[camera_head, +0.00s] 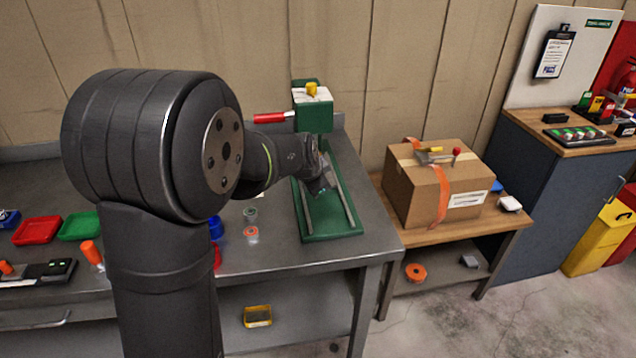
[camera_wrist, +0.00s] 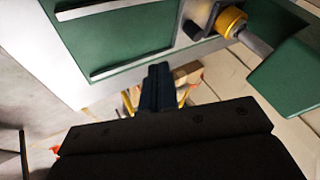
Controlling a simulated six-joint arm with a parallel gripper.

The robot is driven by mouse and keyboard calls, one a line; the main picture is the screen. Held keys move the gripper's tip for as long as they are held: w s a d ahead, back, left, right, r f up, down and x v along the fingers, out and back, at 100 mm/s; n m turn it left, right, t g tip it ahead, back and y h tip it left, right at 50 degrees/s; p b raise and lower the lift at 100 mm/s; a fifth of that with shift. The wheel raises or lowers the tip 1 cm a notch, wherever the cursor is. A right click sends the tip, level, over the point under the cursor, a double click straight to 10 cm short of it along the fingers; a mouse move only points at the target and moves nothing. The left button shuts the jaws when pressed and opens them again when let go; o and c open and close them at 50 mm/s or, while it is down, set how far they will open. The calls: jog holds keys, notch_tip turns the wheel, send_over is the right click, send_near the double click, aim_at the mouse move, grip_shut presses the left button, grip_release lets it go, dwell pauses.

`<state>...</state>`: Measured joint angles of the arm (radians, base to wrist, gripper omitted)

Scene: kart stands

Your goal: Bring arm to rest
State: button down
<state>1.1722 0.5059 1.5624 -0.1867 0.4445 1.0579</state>
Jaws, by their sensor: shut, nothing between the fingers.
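My arm stands in front of the grey metal bench (camera_head: 290,258) in the head view and hides part of it. My gripper (camera_head: 328,180) is at the end of the arm, over the green machine (camera_head: 328,222) with its red handle and yellow knob. In the wrist view my gripper (camera_wrist: 157,88) shows as two dark fingers pressed together, with nothing between them. Green and white parts and a yellow ring (camera_wrist: 231,20) show beyond the fingers. I cannot tell whether the gripper touches the machine.
A cardboard box (camera_head: 432,190) with an orange strap stands on a wooden table at right. A red tray (camera_head: 37,230) and a green tray (camera_head: 78,226) lie on the bench at left. A blue cabinet (camera_head: 545,215) stands further right. Bare floor shows at lower right.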

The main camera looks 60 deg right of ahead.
jog(key=shift+d+f, duration=0.1)
jog(key=x, duration=0.9)
jog(key=shift+w+d+f, duration=0.15)
jog(key=shift+w+d, duration=0.35)
jog(key=shift+w, duration=0.05)
jog(key=shift+w+d+f, duration=0.15)
jog(key=shift+w+d, duration=0.35)
jog(key=shift+w, duration=0.05)
jog(key=shift+w+d, duration=0.3)
jog(key=shift+w, duration=0.15)
